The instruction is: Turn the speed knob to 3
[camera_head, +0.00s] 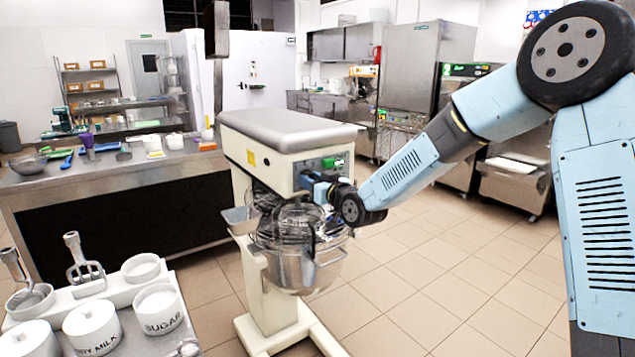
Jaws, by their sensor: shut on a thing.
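A large cream stand mixer (272,142) with a grey top stands in the middle of the view. Its control panel (337,161), with a green part, is on the end facing right. My gripper (309,181) is at the lower left of this panel, shut on the speed knob. The knob is mostly hidden by my gripper and wrist, and its pointer and numbers are too small to read. My arm reaches in from the right.
A steel mixing bowl (327,271) with a wire guard (283,222) is just below my gripper. A counter (60,182) with utensils stands at left. White tubs, one marked sugar (158,309), are at front left. The tiled floor at right is clear.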

